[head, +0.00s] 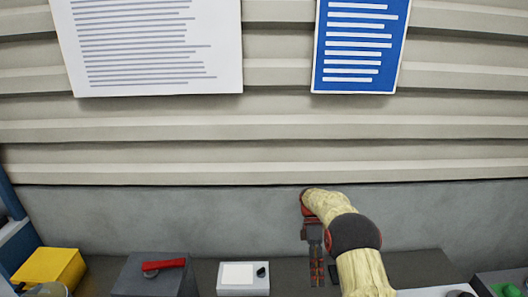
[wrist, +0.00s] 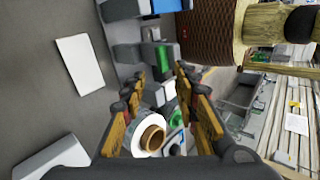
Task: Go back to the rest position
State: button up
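My gripper (head: 322,272) hangs with its fingers downward over the grey worktop in the head view, at the end of my arm, which comes in from the lower right. In the wrist view my gripper (wrist: 160,74) shows two orange-brown fingers standing apart, with no object between the tips. A white reel with a brown core (wrist: 151,137) shows between the lower parts of the fingers and looks to lie beyond them. I cannot tell how far off it is. The lower end of my gripper is small in the head view.
A yellow box (head: 48,267), a dark box with a red bar (head: 164,265) and a white device (head: 243,289) stand left of my gripper. A dark unit with a green part (head: 508,289) is at the far right. A ribbed wall (head: 270,155) with two posters rises behind.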

jog(key=s+r+m+t+b, duration=0.7)
jog(key=s+r+m+t, duration=0.15)
jog(key=s+r, duration=0.55)
jog(key=s+f+m+t+b, duration=0.2)
jog(key=s+m+t+b, duration=0.1)
jog(key=s, duration=0.5)
jog(key=s+f+m+t+b, duration=0.1)
jog(key=s+m+t+b, duration=0.2)
jog(key=s+m, duration=0.2)
jog(key=s, duration=0.3)
jog(key=shift+s+f+t, duration=0.2)
jog(key=shift+f+t, duration=0.15)
jog(key=shift+f, duration=0.05)
